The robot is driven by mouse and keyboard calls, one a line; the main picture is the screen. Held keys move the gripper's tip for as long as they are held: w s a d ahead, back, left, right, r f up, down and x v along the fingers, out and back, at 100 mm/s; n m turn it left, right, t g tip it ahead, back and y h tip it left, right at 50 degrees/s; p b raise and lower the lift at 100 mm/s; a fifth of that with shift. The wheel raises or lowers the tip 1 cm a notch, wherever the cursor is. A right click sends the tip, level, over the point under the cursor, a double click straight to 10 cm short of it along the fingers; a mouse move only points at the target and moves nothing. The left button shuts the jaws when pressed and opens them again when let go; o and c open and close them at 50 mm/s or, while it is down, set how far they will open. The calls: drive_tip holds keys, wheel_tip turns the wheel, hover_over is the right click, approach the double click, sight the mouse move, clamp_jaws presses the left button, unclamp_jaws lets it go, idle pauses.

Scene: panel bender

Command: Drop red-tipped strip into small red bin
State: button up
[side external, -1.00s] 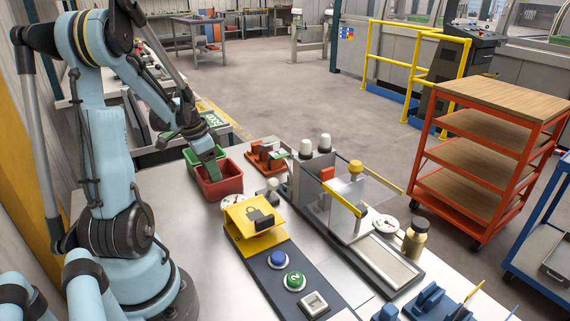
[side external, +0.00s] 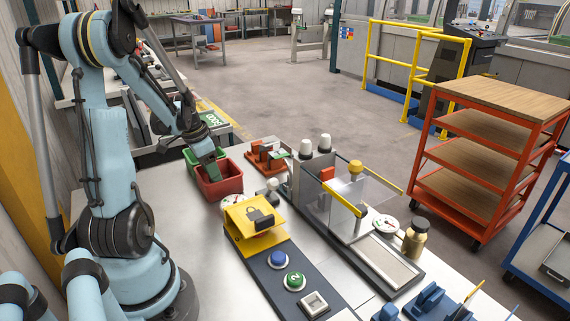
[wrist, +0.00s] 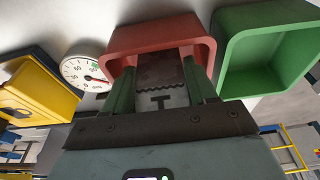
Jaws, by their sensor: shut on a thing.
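The small red bin (side external: 228,186) stands on the steel bench at the arm's side, and its red wall also shows in the wrist view (wrist: 125,38). My gripper (side external: 211,174) points down at the red bin's opening, its tip low at or inside the rim. In the wrist view my gripper (wrist: 162,85) has green fingers shut on a grey piece with a dark wavy edge (wrist: 160,73), which appears to be the strip. I cannot make out its red tip. The side view hides the held piece.
A green bin (side external: 190,157) stands directly beside the red one, also in the wrist view (wrist: 263,60). A white dial gauge (wrist: 85,68) and a yellow lockout plate (side external: 254,225) are near. A red fixture (side external: 265,155) stands right of the bins.

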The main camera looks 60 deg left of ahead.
drive_tip(key=shift+f, duration=0.2)
drive_tip(key=o, duration=1)
drive_tip(key=shift+o, duration=0.7)
drive_tip(key=shift+w+r+v, duration=0.1)
drive_tip(key=shift+w+v, duration=0.25)
drive_tip(key=shift+v, duration=1.15)
drive_tip(key=shift+w+r+v, duration=0.1)
drive_tip(key=shift+w+v, duration=0.2)
drive_tip(key=shift+v, duration=1.15)
drive_tip(key=shift+w+r+v, duration=0.1)
drive_tip(key=shift+w+v, duration=0.25)
drive_tip(key=shift+v, duration=1.15)
drive_tip(key=shift+f, duration=0.1)
drive_tip(key=w+d+t, duration=0.2)
drive_tip(key=w+d, duration=0.1)
drive_tip(key=d, duration=1.2)
drive_tip(key=w+d+r+t, duration=0.1)
drive_tip(key=w+d+t, duration=0.1)
drive_tip(key=d, duration=1.3)
drive_tip(key=shift+w+t, duration=0.3)
drive_tip(key=shift+w, duration=0.35)
